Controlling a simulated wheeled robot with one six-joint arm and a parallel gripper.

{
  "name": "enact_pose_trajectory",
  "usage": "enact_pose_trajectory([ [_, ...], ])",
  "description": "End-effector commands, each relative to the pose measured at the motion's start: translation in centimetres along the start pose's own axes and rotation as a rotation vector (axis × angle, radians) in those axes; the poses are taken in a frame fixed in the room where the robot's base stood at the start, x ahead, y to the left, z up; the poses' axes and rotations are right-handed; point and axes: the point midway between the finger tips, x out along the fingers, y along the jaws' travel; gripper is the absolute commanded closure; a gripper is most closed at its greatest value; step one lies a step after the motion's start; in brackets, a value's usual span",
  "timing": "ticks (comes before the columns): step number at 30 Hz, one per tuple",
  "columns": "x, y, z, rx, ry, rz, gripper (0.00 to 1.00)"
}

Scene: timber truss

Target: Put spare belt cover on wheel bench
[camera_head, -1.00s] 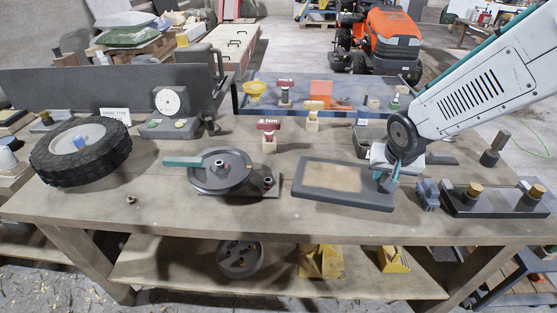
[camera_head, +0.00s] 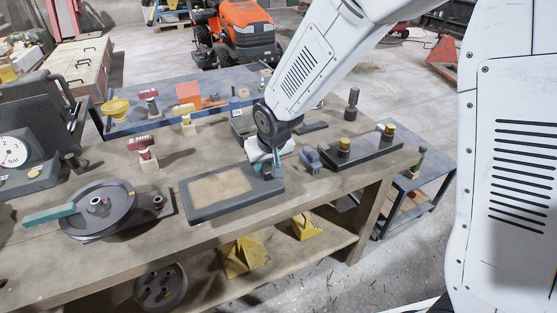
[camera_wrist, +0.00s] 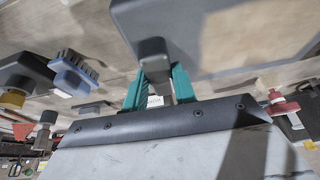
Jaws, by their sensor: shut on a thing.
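My gripper (camera_head: 266,171) is at the right end of a dark-rimmed panel with a tan middle (camera_head: 222,191), which lies flat on the wooden bench (camera_head: 205,236). In the wrist view its teal fingers (camera_wrist: 157,90) are shut on a small dark grey block (camera_wrist: 152,52), close to the panel's grey rim. I cannot tell whether this block is the spare belt cover, or whether it is joined to the panel. The fingertips are mostly hidden in the head view. A dark wheel or pulley on a plate (camera_head: 95,212), with a teal bar, sits left of the panel.
A blue brush-like part (camera_head: 310,159) and a dark tray with brass-topped knobs (camera_head: 358,152) stand close right of my gripper. A red-topped part (camera_head: 143,150) stands behind the panel. Yellow brackets (camera_head: 243,257) are on the shelf below. Open floor (camera_head: 400,235) lies right of the bench.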

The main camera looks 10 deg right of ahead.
Motion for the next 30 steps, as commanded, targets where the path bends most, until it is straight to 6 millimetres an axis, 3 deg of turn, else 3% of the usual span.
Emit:
enact_pose_trajectory([
  [3,0.7,2.5,-1.3,0.007,0.003,0.001,1.00],
  [9,1.5,4.9,-2.5,0.003,0.003,0.001,1.00],
  [18,2.0,6.5,-3.3,0.004,0.003,0.001,1.00],
  [24,4.8,6.5,-2.2,0.001,0.000,0.000,1.00],
  [30,5.2,6.5,-2.0,0.001,0.003,0.000,1.00],
])
